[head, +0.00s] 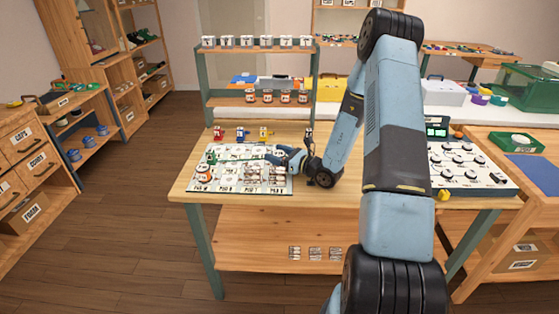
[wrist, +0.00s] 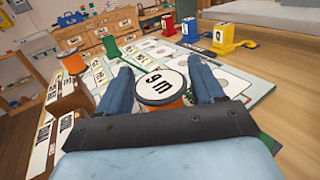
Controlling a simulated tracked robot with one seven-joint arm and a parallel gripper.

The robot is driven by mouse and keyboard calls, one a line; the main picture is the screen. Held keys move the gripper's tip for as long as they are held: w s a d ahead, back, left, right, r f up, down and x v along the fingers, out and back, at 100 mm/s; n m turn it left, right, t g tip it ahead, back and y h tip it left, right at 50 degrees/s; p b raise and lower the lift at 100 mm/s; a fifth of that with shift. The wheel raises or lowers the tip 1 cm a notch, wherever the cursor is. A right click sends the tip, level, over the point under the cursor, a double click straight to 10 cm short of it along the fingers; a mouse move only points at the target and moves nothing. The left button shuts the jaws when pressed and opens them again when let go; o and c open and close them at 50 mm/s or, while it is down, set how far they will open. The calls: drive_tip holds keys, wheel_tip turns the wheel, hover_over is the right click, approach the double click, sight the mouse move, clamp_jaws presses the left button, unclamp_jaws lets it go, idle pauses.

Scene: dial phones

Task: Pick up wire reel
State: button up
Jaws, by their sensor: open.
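In the wrist view an orange wire reel (wrist: 163,88) with a round white label reading "m" and a digit stands between the two fingers of my open gripper (wrist: 162,78). I cannot tell whether either finger touches it. In the head view my gripper (head: 278,157) reaches low over the right part of the mat (head: 225,189). The reel between the fingers is not clear there. Another orange reel (head: 203,173) stands at the mat's left side.
Red, yellow and blue dispensers (head: 242,133) stand behind the mat. A two-level shelf (head: 257,102) with cups and jars is at the table's back. A white panel with black knobs (head: 465,165) lies to the right of my arm. The table's front-left edge is clear.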

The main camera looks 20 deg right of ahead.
drive_tip(key=shift+c, duration=0.3)
drive_tip(key=c, duration=0.7)
